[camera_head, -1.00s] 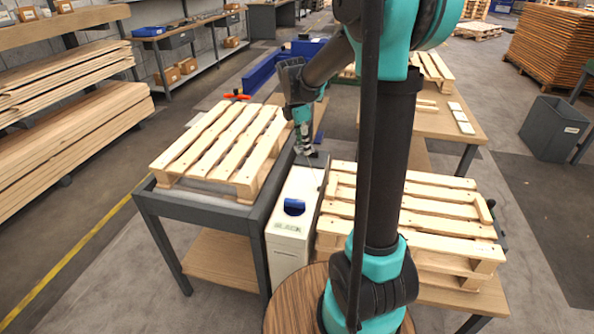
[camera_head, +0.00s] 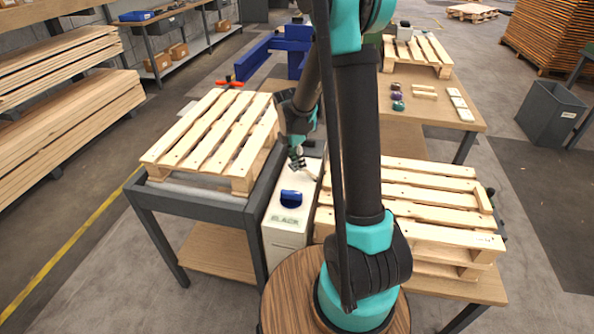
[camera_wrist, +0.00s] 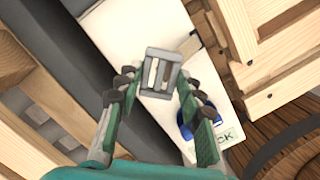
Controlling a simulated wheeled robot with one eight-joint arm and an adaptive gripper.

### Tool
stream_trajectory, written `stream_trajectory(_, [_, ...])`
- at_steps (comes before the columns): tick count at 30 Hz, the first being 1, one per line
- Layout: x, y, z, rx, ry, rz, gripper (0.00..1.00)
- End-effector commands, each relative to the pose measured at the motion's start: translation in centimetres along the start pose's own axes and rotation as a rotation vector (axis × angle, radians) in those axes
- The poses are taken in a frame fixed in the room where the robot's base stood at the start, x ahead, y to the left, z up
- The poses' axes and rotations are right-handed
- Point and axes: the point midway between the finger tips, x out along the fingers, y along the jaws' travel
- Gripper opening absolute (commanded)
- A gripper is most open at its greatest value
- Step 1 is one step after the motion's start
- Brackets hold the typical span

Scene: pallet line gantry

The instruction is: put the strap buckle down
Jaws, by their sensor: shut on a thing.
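The strap buckle (camera_wrist: 149,75) is a grey rectangular metal frame with a bar across it. My gripper (camera_wrist: 155,85) is shut on it, with one finger on each side. In the head view the buckle (camera_head: 297,164) shows small beneath my gripper (camera_head: 297,153), over the back part of a narrow white box top (camera_head: 276,217). In the wrist view the white top (camera_wrist: 135,30) lies behind the buckle. I cannot tell whether the buckle touches it.
A blue object (camera_head: 291,199) sits on the white top, in front of the buckle, near partly readable lettering. A small tan piece (camera_wrist: 189,46) lies close to the buckle. Wooden pallets flank the box at left (camera_head: 212,135) and right (camera_head: 440,205).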

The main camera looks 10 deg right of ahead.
Motion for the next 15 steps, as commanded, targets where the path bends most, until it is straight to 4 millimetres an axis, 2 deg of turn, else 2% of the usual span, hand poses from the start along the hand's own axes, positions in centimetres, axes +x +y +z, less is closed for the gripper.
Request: stream_trajectory(15, [4.5,0.0,-0.7,0.0,0.0,0.0,0.07])
